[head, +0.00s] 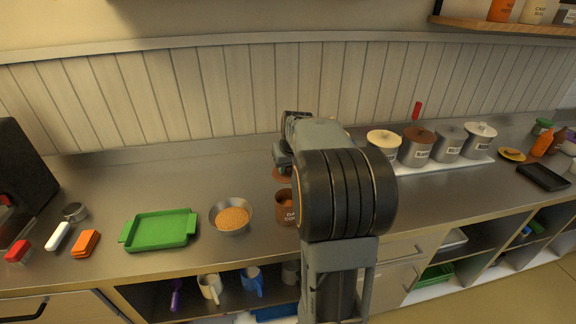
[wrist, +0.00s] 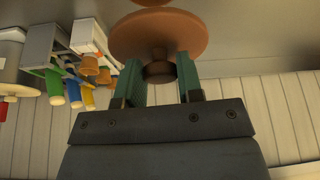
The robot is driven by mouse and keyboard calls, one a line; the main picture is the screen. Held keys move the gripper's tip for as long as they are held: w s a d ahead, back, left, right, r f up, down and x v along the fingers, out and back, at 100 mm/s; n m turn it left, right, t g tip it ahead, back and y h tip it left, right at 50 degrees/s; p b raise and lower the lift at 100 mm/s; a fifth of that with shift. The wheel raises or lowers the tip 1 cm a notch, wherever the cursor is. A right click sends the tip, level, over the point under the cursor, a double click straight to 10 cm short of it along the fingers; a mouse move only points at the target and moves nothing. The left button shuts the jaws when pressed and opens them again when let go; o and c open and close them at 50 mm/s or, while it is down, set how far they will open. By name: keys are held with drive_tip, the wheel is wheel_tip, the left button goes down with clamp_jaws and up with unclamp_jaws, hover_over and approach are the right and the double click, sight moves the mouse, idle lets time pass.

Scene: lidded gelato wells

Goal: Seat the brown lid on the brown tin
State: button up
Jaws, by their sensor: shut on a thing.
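The brown lid (wrist: 160,32) is in my gripper (wrist: 160,72), whose two green fingers are shut on its knob in the wrist view. In the head view the lid (head: 281,174) shows as a brown edge left of my arm. My arm hides the tin's right side. A gap shows between lid and tin. A brown edge at the top of the wrist view may be the tin, but I cannot tell.
A metal bowl of orange-brown crumbs (head: 231,216) stands left of the tin, then a green tray (head: 159,230). Several lidded canisters (head: 416,150) stand on a white base (head: 445,165) to the right. The counter behind the bowl (head: 180,175) is clear.

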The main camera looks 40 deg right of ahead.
wheel_tip(320, 180, down, 8)
drive_tip(key=b, duration=0.6)
drive_tip(key=shift+f+b, duration=1.05)
drive_tip(key=shift+b, duration=0.05)
idle(0.9)
drive_tip(key=o, duration=0.8)
drive_tip(key=shift+c, duration=0.2)
drive_tip(key=shift+o, duration=0.4)
drive_tip(key=o, duration=0.5)
drive_tip(key=shift+s, duration=0.1)
drive_tip(key=shift+p+v, duration=2.15)
drive_tip(key=shift+v, duration=1.9)
